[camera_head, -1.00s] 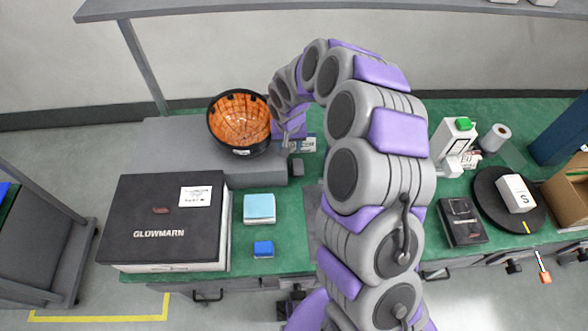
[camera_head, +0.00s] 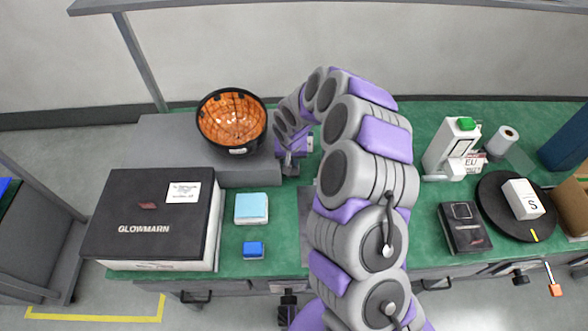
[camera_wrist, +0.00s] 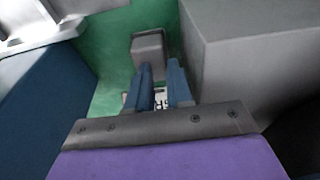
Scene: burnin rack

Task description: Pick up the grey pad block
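The grey pad block (camera_wrist: 148,46) stands on the green bench top in the wrist view, just beyond the fingertips. My gripper (camera_wrist: 159,72) has its two blue fingers apart, with a gap between them. The left fingertip overlaps the block in the picture; I cannot tell whether they touch. In the head view my gripper (camera_head: 290,163) is low at the right end of the grey step, and the block there is hidden or merges with it.
The grey step (camera_head: 247,175) rises close to the right of the fingers in the wrist view and carries an orange-lined bowl (camera_head: 231,122). A black GLOWMARN box (camera_head: 140,232), a light blue block (camera_head: 251,207) and a small blue block (camera_head: 253,250) stand to the left.

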